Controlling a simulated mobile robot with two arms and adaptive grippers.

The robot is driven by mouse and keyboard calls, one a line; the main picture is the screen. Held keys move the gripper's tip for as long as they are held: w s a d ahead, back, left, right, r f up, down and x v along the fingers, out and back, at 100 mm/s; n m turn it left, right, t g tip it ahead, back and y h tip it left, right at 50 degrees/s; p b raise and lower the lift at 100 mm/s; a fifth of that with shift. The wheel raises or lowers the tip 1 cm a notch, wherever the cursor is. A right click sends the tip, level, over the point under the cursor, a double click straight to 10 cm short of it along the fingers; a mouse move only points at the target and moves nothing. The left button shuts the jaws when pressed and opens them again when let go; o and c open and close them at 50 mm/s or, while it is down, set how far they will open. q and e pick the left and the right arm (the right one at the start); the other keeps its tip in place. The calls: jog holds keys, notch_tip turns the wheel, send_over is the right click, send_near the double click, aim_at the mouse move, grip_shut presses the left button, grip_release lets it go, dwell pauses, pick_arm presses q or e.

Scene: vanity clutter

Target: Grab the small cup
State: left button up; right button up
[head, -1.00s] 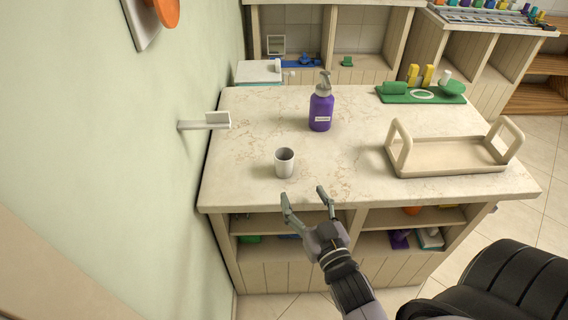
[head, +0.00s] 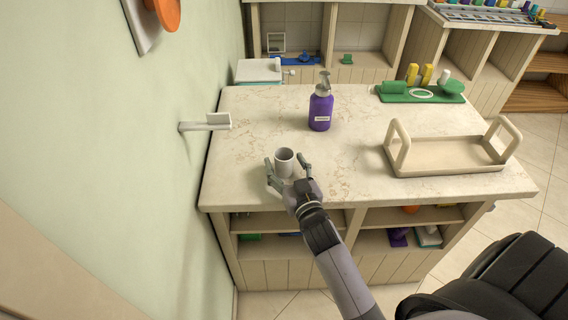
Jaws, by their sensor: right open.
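The small cup (head: 284,161) is light grey and stands upright on the pale marble counter (head: 245,130), near its front left part. My right gripper (head: 287,164) is open, with one finger to the left of the cup and the other to its right. The palm is on the near side and hides the cup's lower front. I cannot tell whether the fingers touch the cup. My left gripper does not show.
A purple pump bottle (head: 321,111) stands behind the cup. A beige tray with two handles (head: 447,156) is to the right. A green tray (head: 420,95) with small items lies at the back right. A wall shelf (head: 205,123) juts out at the left.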

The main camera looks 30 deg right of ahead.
jog(key=shift+c, duration=0.5)
jog(key=c, duration=1.2)
jog(key=shift+o, duration=0.2)
jog(key=shift+r, duration=0.1)
